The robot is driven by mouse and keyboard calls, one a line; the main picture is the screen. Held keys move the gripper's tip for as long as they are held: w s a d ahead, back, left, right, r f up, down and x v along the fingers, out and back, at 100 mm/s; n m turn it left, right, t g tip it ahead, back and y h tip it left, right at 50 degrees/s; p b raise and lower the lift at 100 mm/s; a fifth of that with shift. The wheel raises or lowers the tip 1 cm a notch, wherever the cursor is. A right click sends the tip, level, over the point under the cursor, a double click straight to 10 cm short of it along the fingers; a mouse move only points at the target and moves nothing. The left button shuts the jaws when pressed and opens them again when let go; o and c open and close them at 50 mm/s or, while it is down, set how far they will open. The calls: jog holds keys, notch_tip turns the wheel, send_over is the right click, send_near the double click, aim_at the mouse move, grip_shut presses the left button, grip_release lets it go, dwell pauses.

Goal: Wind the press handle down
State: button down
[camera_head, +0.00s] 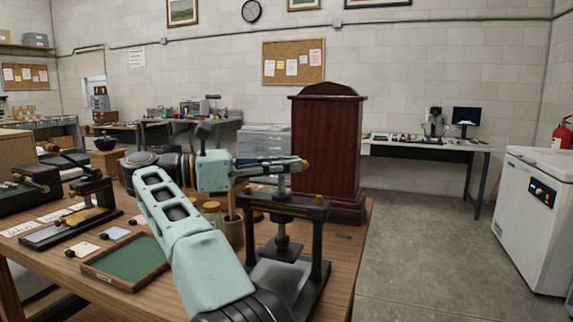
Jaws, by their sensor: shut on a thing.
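The press (322,250) stands at the front right of the wooden table, with a dark frame, a crossbar with brass-coloured ends and a vertical screw. A dark plate hangs on the screw above the grey bed, with a visible gap. The press handle (284,166) is a dark horizontal bar across the top of the screw, with a brown knob at its right end. My gripper (243,168) is at the left part of the handle and shut on it. My pale green arm reaches up in front of the press's left side, and the fingertips are hard to make out.
A green-lined tray (124,263) lies left of my arm. A dark device with brass parts (84,215) stands farther left. A wooden cup (232,229) and a jar (212,213) stand close behind my arm. A tall red-brown cabinet (327,145) rises behind the press.

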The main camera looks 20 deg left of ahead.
jog(key=shift+f, duration=0.25)
jog(key=c, duration=1.9)
grip_release()
jog(key=shift+w+d, duration=0.1)
jog(key=shift+d, duration=0.05)
jog(key=shift+o, duration=0.5)
jog(key=shift+r, duration=0.15)
